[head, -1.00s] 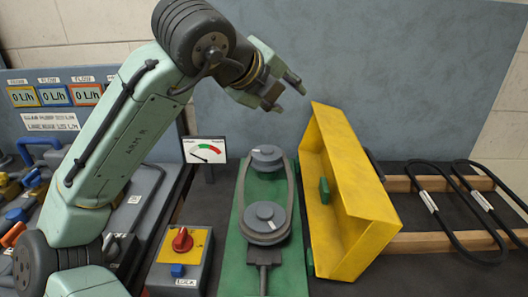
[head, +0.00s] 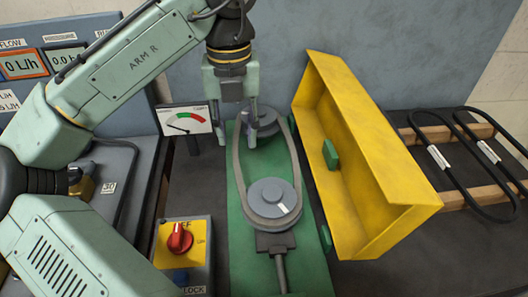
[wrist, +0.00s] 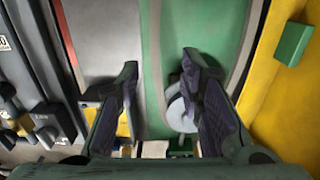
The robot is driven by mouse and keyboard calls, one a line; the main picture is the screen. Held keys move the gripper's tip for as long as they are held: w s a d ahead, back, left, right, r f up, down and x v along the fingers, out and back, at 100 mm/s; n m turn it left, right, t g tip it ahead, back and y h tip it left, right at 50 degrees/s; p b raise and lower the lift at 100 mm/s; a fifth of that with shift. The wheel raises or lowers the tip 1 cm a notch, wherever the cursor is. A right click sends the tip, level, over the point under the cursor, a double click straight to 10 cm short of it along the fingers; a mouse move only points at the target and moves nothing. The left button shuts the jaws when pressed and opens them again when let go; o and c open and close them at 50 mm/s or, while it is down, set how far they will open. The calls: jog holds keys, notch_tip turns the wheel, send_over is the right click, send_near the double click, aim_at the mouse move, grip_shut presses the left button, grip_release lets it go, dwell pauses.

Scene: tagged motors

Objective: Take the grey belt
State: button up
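The grey belt (head: 238,168) loops around two grey pulleys, a near one (head: 270,192) and a far one (head: 268,124), on a green base plate (head: 250,262). My gripper (head: 234,138) points down at the far end of the belt, its fingers apart and empty. In the head view its fingertips lie to either side of the belt's left run. In the wrist view my gripper (wrist: 160,70) is open, and the belt's left run (wrist: 153,60) passes between the fingers. I cannot tell how high the fingertips are above it. My gripper partly hides the far pulley.
A yellow guard (head: 385,150) with a green handle (head: 330,155) stands tilted right of the belt. A dial gauge (head: 185,121) stands left of my gripper. A lock box with a red knob (head: 180,238) is at front left. Black spare belts (head: 450,175) lie on wooden bars at right.

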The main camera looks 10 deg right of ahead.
aim_at(239, 159)
jog(key=shift+w+f+p, duration=0.1)
jog(key=shift+f+p, duration=0.25)
jog(key=shift+f, duration=2.5)
grip_shut()
